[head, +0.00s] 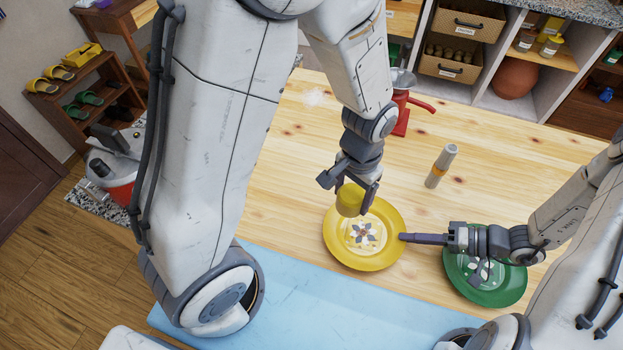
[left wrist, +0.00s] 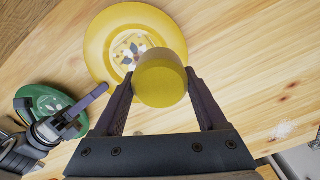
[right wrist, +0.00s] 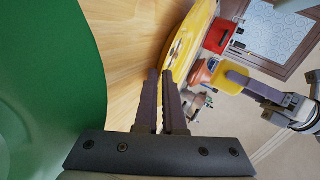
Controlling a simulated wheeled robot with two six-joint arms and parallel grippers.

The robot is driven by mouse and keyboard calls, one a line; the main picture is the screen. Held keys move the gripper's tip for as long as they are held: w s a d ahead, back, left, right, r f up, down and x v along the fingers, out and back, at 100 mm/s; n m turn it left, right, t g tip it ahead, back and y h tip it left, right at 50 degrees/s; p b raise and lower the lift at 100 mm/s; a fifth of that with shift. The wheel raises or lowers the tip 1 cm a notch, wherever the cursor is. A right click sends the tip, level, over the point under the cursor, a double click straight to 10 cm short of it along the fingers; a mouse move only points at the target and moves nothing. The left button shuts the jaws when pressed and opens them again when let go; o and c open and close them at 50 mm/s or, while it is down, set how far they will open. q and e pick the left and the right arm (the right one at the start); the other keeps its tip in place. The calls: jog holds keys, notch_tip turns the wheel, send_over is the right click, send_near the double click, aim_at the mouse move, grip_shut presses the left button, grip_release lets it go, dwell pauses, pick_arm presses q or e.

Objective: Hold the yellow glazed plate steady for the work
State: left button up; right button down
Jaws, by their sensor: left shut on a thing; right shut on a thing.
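The yellow glazed plate (head: 335,245) lies on the wooden table, with a pale patterned centre; it also shows in the left wrist view (left wrist: 100,45) and edge-on in the right wrist view (right wrist: 196,38). My right gripper (head: 403,237) reaches in from the right and is shut on the plate's right rim; its fingertips (right wrist: 163,76) meet the rim in the right wrist view. My left gripper (head: 357,198) is shut on a round yellow block (left wrist: 160,85), held over the plate's far part. Whether the block touches the plate is unclear.
A green plate (head: 505,290) lies to the right, partly under my right gripper. A red device with a lever (head: 403,115) is at the back. A blue mat (head: 330,300) covers the near edge.

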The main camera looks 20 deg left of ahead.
pick_arm(q)
jog(key=d, duration=0.1)
jog(key=d+m, duration=0.1)
jog(key=d, duration=0.1)
jog(key=shift+s+f, duration=0.2)
jog(key=shift+s, duration=0.2)
jog(key=shift+a+f, duration=0.1)
jog(key=shift+f, duration=4)
jog(key=shift+d+r, duration=0.1)
jog(key=shift+d, duration=0.85)
jog(key=shift+c, duration=0.6)
jog(key=shift+d+r, duration=0.1)
jog(key=shift+d, duration=0.25)
jog(key=shift+d+f, duration=0.2)
jog(key=shift+d, duration=0.2)
jog(key=shift+a+r, duration=0.1)
jog(key=shift+a, duration=1.45)
jog(key=shift+d, duration=1.7)
pick_arm(e)
jog(key=shift+f, duration=0.1)
pick_arm(q)
jog(key=shift+a, duration=1.5)
jog(key=shift+w+a+r, duration=0.1)
jog(key=shift+a+r, duration=0.05)
jog(key=shift+r, duration=0.5)
jog(key=shift+a+r, duration=0.1)
jog(key=shift+r, duration=3.35)
